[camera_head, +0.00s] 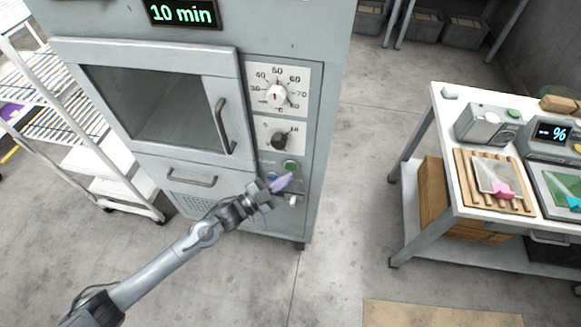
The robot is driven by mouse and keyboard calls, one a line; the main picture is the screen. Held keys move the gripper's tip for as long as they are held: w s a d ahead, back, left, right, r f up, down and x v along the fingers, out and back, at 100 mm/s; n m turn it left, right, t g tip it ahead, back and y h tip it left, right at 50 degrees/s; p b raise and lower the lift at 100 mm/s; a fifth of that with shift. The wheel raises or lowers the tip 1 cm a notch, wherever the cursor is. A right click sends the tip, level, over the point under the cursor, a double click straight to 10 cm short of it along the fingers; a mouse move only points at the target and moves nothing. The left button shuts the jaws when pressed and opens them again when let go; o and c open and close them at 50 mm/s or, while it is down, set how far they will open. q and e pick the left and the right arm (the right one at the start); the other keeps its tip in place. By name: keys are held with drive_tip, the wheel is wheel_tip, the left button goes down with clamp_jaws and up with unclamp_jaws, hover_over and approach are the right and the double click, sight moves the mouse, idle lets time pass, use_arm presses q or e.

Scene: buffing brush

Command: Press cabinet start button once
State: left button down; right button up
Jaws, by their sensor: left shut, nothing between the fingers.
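The grey cabinet (335,60) stands in the middle, with a closed windowed door and a display (184,12) reading "10 min". Its control panel has two dials, the upper one (277,94) and a lower one (281,140). Below them is a green button (291,166), with a blue button (271,177) to its lower left, partly hidden by my gripper. My left gripper (283,183) is shut and empty, its purple fingertips just below the green button. I cannot tell whether they touch the panel. My right gripper is not in view.
A white wire rack (95,160) stands left of the cabinet. A white-topped table (447,150) at the right carries a grey device (487,125), a scale display (552,132) and a slatted wooden board (467,180). The floor between cabinet and table is clear.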

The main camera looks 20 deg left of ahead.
use_arm(q)
drive_tip(key=shift+s+d+p, duration=0.2)
drive_tip(key=shift+s+p, duration=0.6)
drive_tip(key=shift+s, duration=0.45)
drive_tip(key=shift+s+d+p, duration=0.15)
drive_tip(key=shift+s+p, duration=0.65)
drive_tip(key=shift+s, duration=0.45)
